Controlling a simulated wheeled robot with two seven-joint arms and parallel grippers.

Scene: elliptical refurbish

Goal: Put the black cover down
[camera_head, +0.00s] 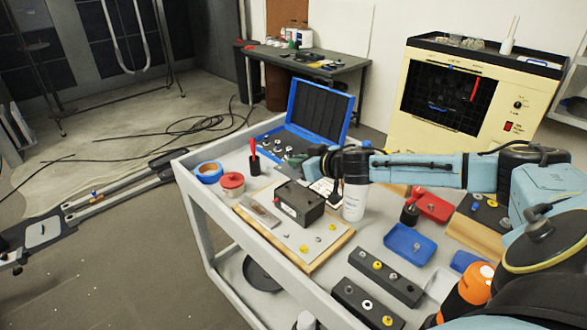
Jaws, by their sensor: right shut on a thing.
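The black cover (298,204) is a dark box-like piece over the pale board (320,238) on the grey cart. I cannot tell whether its underside touches the board. My right gripper (298,166) reaches in from the right, just above and behind the cover. It is shut on the cover, though the contact at the fingertips is small and partly hidden. My left gripper is not in view.
A white bottle (355,199) stands close to the right of the cover. A clear piece (261,212) lies to its left, and a red container (231,185) farther left. An open blue case (320,112) is behind. Blue tray (411,244) and dark blocks (385,277) lie at right.

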